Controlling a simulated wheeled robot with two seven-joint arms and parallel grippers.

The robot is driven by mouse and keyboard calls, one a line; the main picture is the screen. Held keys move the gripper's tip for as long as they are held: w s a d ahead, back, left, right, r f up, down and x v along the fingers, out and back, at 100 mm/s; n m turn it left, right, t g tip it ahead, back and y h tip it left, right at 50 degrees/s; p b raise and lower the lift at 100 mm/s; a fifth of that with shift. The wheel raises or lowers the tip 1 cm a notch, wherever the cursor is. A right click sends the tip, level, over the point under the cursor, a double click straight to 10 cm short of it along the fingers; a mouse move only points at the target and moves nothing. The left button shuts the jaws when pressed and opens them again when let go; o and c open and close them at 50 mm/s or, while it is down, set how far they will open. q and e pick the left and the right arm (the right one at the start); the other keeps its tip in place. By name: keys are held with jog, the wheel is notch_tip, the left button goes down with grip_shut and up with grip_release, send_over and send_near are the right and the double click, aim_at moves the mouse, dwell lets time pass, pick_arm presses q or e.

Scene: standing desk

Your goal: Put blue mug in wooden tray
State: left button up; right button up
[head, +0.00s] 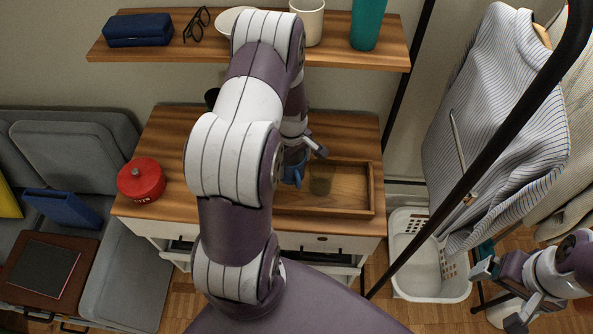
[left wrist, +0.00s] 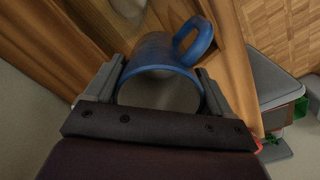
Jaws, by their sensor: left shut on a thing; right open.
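The blue mug (left wrist: 163,54) is between the two fingers of my left gripper (left wrist: 162,90), which is shut on it. Its handle points away from the gripper in the left wrist view. In the head view the blue mug (head: 293,167) is partly hidden by my left arm, and my left gripper (head: 303,153) is at the left part of the wooden tray (head: 371,190). I cannot tell whether the mug touches the tray floor. My right gripper (head: 497,294) is open and empty at the lower right, far from the tray.
A red canister (head: 141,180) stands on the left of the wooden desk (head: 176,135). A shelf (head: 165,48) above holds a blue case (head: 138,30), glasses, a plate, a white cup (head: 309,20) and a teal cup (head: 368,22). A white laundry basket (head: 430,278) and a black rack pole are at right.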

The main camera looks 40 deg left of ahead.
aim_at(291, 173)
pick_arm(q)
jog(key=f, duration=0.5)
jog(key=shift+s+a, duration=0.2)
jog(key=shift+s, duration=0.05)
jog(key=shift+w+f, duration=0.2)
jog(key=shift+f, duration=0.15)
jog(key=shift+s, duration=0.1)
